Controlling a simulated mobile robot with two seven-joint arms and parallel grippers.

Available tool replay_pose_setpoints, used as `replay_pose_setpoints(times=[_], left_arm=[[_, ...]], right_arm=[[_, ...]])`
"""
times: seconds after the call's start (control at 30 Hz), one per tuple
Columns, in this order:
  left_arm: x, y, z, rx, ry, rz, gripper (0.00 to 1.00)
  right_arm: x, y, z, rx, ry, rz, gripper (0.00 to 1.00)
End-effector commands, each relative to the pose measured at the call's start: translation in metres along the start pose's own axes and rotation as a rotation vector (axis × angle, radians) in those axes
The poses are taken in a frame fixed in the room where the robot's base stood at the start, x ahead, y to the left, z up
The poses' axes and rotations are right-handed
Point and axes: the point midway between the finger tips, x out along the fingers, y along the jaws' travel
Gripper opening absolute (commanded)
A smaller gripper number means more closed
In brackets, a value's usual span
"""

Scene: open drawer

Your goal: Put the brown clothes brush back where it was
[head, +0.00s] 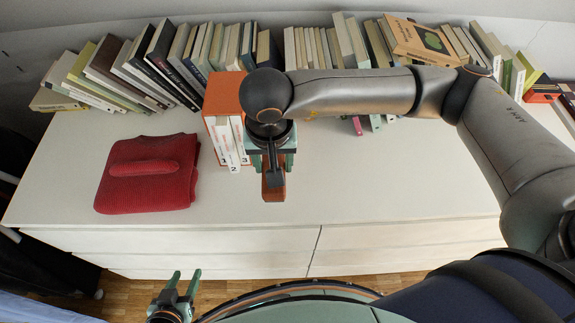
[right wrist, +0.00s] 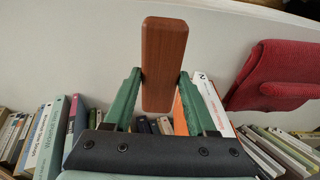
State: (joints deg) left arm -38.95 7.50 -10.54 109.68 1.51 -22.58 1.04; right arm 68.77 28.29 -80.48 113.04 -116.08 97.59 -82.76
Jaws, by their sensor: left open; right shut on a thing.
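The brown clothes brush (head: 273,188) shows as a wooden block held over the white dresser top, in front of the orange and white binders. My right gripper (head: 272,160) reaches in from the right and is shut on it. In the right wrist view the brush (right wrist: 163,62) stands lengthwise between the two green fingers of my right gripper (right wrist: 160,78), sticking out past their tips. My left gripper (head: 181,284) is open and empty, low in front of the dresser's left part. My right arm hides part of the binders and the books behind.
The white dresser (head: 400,195) has a clear top at right and front. A folded red garment (head: 150,190) lies at left. Orange and white binders (head: 222,105) stand behind my right gripper. A row of books (head: 150,60) lines the back. Drawer fronts (head: 190,240) face me.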

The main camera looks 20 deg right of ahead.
Motion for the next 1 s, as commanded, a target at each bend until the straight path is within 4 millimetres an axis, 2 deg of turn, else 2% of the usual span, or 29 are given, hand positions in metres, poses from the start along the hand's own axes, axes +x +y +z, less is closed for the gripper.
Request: replay_pose_setpoints(times=[0.1, 0.2, 0.47, 0.7, 1.0], left_arm=[[-0.003, 0.0, -0.004, 0.0, 0.0, 0.0, 0.5], [-0.004, 0.0, -0.005, 0.0, 0.0, 0.0, 0.5], [-0.005, 0.0, -0.006, 0.0, 0.0, 0.0, 0.5], [-0.011, 0.001, -0.012, 0.001, 0.0, 0.0, 0.5], [-0.009, 0.001, -0.011, 0.001, 0.001, 0.0, 0.5]], right_arm=[[0.026, 0.012, -0.012, 0.004, -0.003, 0.004, 0.12], [0.041, 0.018, -0.02, 0.002, -0.002, 0.001, 0.12], [0.058, 0.024, -0.028, 0.001, 0.0, 0.0, 0.12], [0.09, 0.027, -0.026, 0.0, -0.003, 0.001, 0.12], [0.095, 0.026, -0.026, -0.001, 0.0, -0.001, 0.12]])
